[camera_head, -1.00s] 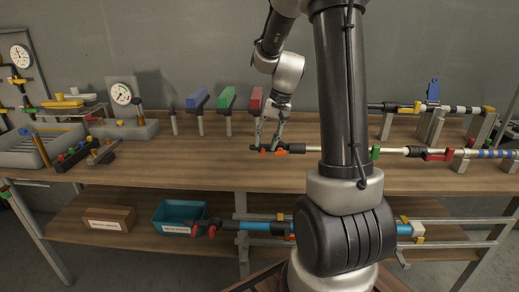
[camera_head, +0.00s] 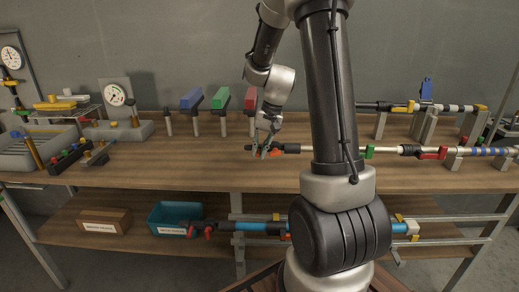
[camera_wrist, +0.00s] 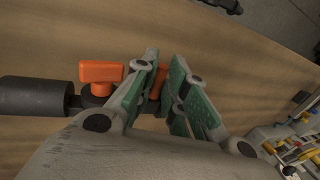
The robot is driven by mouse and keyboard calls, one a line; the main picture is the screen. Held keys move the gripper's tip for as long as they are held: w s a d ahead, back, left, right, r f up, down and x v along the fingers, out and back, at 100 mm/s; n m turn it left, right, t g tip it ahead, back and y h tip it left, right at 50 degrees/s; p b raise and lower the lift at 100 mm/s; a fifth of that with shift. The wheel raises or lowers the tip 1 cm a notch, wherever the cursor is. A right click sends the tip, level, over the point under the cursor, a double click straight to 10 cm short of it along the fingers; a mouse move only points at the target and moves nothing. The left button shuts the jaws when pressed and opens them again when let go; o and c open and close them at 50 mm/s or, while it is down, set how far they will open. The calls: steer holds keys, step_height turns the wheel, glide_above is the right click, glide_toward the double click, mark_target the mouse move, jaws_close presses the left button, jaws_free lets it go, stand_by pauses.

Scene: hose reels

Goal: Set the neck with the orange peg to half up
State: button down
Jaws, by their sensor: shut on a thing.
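A dark-ended rod (camera_head: 291,148) lies level along the bench's front in the head view, with orange fittings (camera_head: 277,154) near its left end. My gripper (camera_head: 263,151) is at these fittings, its fingers pointing down. In the wrist view, an orange T-shaped piece (camera_wrist: 101,72) stands just left of my fingers (camera_wrist: 163,85), beside the black cylindrical end (camera_wrist: 34,96). My jaws are shut on a second orange part, the orange peg (camera_wrist: 158,80), which shows between the green-padded fingers. The fingers hide most of it, and I cannot tell the neck's exact angle.
The rod continues right with a green fitting (camera_head: 368,151) and a red fitting (camera_head: 432,153). Blue, green and red blocks (camera_head: 221,98) stand on posts behind. A teal bin (camera_head: 174,217) is on the lower shelf.

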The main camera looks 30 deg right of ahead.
steer(key=shift+r, duration=0.1)
steer(key=shift+s+d+r+t+y, duration=0.3)
steer(key=shift+d+r+t+y, duration=0.2)
steer(key=shift+t+y, duration=0.55)
steer(key=shift+s+d+r+t+y, duration=0.25)
steer(key=shift+d+r+t+y, duration=0.25)
steer(key=shift+y, duration=0.9)
steer(key=shift+s+d+r+t+y, duration=0.3)
steer(key=shift+r+t+y, duration=0.15)
steer(key=shift+t+y, duration=0.65)
steer(key=shift+y, duration=0.25)
steer(key=c, duration=1.5)
jaws_free()
steer(key=shift+o, duration=0.2)
steer(key=v, duration=1.2)
